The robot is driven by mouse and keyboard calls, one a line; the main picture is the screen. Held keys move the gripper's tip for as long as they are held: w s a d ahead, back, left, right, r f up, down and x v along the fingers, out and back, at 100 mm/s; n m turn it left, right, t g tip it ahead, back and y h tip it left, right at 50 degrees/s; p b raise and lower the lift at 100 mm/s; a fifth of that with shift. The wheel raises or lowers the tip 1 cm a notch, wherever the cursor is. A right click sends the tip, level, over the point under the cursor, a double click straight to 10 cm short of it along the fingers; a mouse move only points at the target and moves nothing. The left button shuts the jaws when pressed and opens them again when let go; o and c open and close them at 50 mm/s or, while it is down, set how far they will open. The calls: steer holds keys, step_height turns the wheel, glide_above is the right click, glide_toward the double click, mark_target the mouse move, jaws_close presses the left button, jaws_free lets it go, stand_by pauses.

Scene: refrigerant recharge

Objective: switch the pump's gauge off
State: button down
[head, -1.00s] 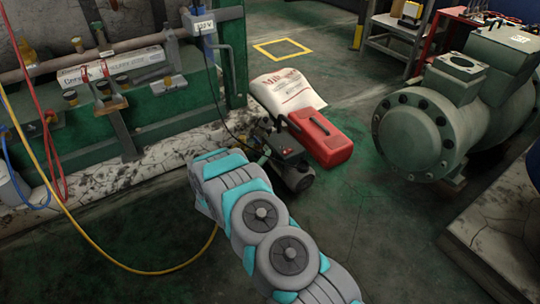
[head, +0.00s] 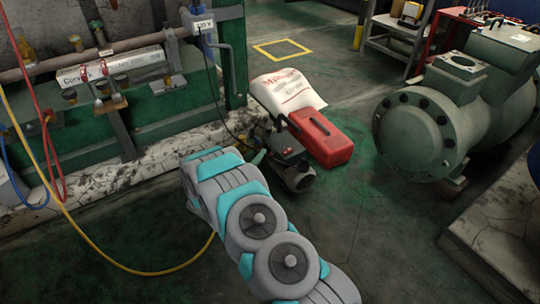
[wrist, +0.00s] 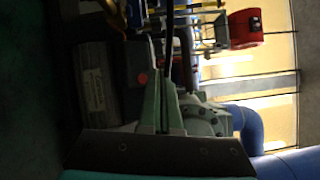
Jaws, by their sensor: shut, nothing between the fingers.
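The pump (head: 292,165) is a small dark machine with a rounded grey end, standing on the floor beside a red toolbox. Its gauge cannot be made out in the head view. My arm reaches toward the pump from the front, and its bulk hides most of my gripper there. In the wrist view my gripper (wrist: 162,75) is shut and empty, its two pale fingers together. Just left of the fingers is a dark body with a pale label (wrist: 94,88) and a small red round spot (wrist: 142,79). I cannot tell whether that spot belongs to the gauge.
The red toolbox (head: 322,137) and a white sack (head: 288,92) lie close behind the pump. A green frame with pipes (head: 160,110) stands at left. A large green compressor (head: 430,130) stands at right. A yellow hose (head: 100,250) crosses the floor. Open floor lies between arm and compressor.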

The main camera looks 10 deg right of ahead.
steer(key=shift+s+a+r, duration=0.3)
steer(key=shift+a+r, duration=0.35)
steer(key=shift+a, duration=0.25)
steer(key=shift+s+a+r, duration=0.25)
steer(key=shift+a+r, duration=0.4)
steer(key=shift+a, duration=0.25)
